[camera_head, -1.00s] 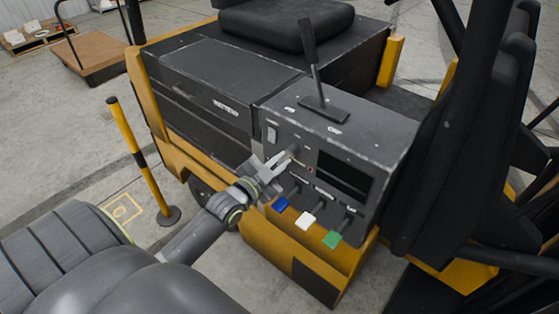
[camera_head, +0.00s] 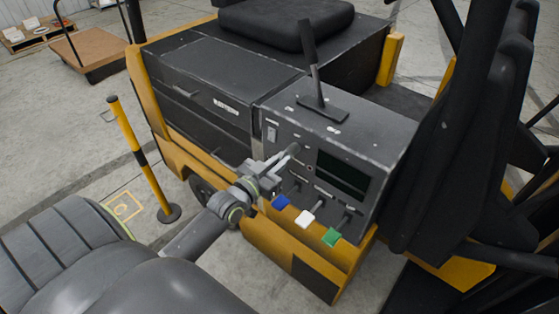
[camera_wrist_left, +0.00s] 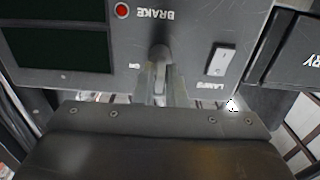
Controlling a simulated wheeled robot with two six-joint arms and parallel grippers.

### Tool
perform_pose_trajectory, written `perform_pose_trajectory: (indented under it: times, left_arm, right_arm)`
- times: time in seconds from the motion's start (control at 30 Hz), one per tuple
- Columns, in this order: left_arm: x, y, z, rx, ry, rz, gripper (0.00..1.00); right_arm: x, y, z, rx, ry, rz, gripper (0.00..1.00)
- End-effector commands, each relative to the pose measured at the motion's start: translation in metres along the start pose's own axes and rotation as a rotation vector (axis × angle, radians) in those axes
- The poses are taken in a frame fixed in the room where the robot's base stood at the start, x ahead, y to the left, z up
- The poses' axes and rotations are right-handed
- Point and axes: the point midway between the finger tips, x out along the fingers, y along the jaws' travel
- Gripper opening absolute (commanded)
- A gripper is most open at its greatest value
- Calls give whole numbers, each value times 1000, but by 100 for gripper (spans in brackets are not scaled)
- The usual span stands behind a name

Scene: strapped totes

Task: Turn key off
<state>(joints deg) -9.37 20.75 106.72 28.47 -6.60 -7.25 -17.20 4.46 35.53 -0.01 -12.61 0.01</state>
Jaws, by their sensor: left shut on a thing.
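An "ON" label shows beside the fingers in the wrist view. My right gripper is not in view.
A white rocker switch (camera_wrist_left: 221,60) and a red light (camera_wrist_left: 121,11) flank the key. Blue (camera_head: 280,202), white (camera_head: 305,218) and green (camera_head: 331,236) tabs jut out below. A lever (camera_head: 312,70) stands on top. A yellow-black post (camera_head: 138,155) stands left.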

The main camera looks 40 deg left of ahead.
Motion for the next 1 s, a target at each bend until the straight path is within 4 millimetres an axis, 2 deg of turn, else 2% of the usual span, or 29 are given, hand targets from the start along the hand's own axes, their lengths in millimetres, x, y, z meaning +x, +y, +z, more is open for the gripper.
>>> perform_pose_trajectory:
  times: [0.43,0.47,0.57,0.87,1.0]
  left_arm:
    - [0,0,1,-10,-2,0,0]
    - [0,0,1,-10,-2,0,15]
    - [0,0,1,-10,-2,0,28]
    - [-1,0,0,-9,-1,0,29]
    - [-10,0,1,-8,-1,0,29]
  right_arm:
    - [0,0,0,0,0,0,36]
    - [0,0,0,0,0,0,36]
    - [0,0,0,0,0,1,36]
    - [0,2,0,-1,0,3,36]
    - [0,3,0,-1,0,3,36]
